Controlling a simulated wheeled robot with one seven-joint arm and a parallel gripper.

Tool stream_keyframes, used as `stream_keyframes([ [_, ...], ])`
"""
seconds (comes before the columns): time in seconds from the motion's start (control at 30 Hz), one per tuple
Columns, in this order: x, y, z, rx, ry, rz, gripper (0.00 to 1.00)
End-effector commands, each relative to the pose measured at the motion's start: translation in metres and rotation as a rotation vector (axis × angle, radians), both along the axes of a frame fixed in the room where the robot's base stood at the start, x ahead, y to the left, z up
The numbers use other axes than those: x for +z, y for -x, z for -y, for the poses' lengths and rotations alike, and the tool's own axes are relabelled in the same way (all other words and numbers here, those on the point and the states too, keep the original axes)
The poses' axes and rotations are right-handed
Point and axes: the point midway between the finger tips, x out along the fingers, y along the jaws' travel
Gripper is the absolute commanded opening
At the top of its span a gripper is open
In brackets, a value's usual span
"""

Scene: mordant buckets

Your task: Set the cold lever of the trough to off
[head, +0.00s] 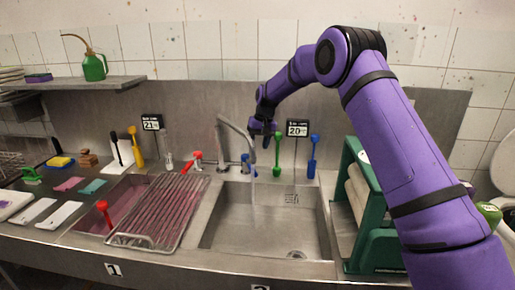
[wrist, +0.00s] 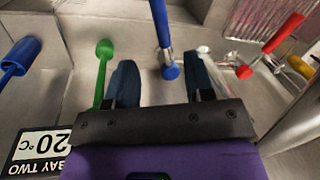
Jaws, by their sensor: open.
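The trough's tap (head: 236,132) stands behind the sink basin (head: 265,222), and a thin stream of water seems to fall from its spout. The cold lever is blue (head: 246,160), at the tap's right foot. In the wrist view the blue lever (wrist: 159,22) reaches from the top edge to a round blue knob. My gripper (head: 263,127) is above and behind it. In the wrist view my gripper (wrist: 160,66) is open, and the knob end shows between its fingers without clear contact. The red lever (head: 196,156) is at the tap's left foot; it shows in the wrist view too (wrist: 284,33).
A green brush (head: 278,150) and a blue brush (head: 313,150) stand against the back wall, right of the tap. A sign (head: 298,128) reads 20°C. A green rack (head: 355,200) stands right of the basin, a wire rack (head: 165,210) left.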

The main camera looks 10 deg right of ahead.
Motion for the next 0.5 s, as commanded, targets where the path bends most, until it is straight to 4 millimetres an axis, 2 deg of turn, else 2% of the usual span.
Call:
stream_keyframes([
  [0.17, 0.000, 0.000, 0.000, 0.000, 0.000, 0.000, 0.46],
  [0.27, -0.001, 0.001, 0.003, 0.002, -0.013, 0.005, 0.23],
  [0.37, -0.002, 0.005, 0.015, 0.020, -0.070, 0.037, 0.00],
  [0.5, -0.005, 0.017, 0.042, 0.055, -0.188, 0.141, 0.00],
])
